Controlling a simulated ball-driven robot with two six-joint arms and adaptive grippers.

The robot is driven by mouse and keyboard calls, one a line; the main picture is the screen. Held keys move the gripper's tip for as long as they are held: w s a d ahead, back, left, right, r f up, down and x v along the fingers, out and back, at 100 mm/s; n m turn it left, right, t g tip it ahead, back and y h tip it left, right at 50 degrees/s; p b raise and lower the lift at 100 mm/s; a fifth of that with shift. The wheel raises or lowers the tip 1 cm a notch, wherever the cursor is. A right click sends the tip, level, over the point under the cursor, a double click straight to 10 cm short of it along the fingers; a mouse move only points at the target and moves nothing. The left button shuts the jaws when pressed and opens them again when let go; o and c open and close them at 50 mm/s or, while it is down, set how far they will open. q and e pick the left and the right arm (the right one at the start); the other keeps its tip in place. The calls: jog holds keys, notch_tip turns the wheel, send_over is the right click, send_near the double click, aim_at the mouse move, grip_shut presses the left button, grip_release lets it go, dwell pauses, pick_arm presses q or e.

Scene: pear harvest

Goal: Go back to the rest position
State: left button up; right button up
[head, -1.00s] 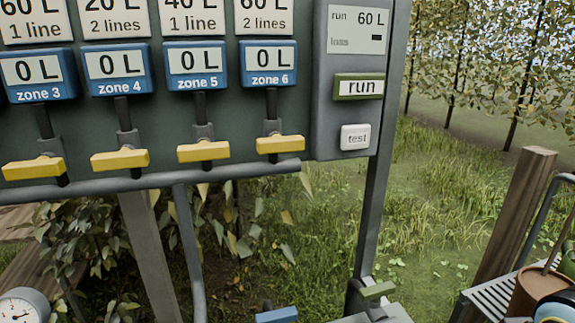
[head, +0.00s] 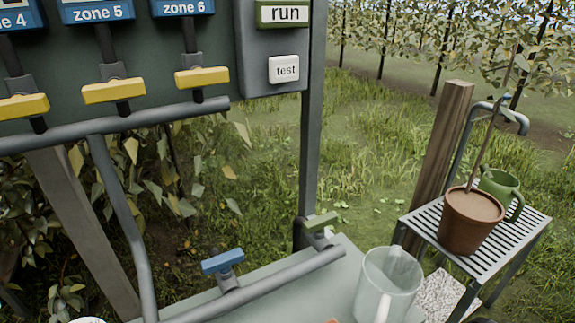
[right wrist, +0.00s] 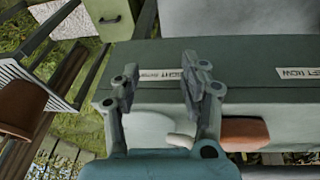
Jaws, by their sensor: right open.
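My right gripper (right wrist: 160,88) shows in the right wrist view with its two fingers spread apart and nothing between them. It hangs over a grey-green bench (right wrist: 250,60) with white label strips, one partly hidden behind a finger. Neither gripper shows in the head view. The valve panel (head: 215,60) stands at the upper left there, with yellow valve handles (head: 114,91), a "run" button (head: 283,13) and a "test" button (head: 284,69).
A clear jug (head: 388,280) stands on the bench (head: 300,300). A blue-handled valve (head: 222,262) and a green-handled valve (head: 320,222) sit on pipework. At right, a slatted stand (head: 425,225) bears a brown pot (head: 470,220) and a green watering can (head: 502,187). A wooden post (head: 442,155) stands behind.

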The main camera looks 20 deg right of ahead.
jog(key=s+f+b, duration=0.1)
jog(key=s+f, duration=0.2)
jog(key=f, duration=0.4)
jog(key=s+d+f+g+b, duration=0.1)
jog(key=s+f+b, duration=0.15)
jog(key=f, duration=0.35)
jog(key=s+f, duration=0.3)
jog(key=f, duration=0.4)
jog(key=s+f+b, duration=0.3)
jog(key=s+f, duration=0.7)
jog(key=s, duration=0.2)
jog(key=shift+s+d+g, duration=0.3)
jog(key=shift+d, duration=0.05)
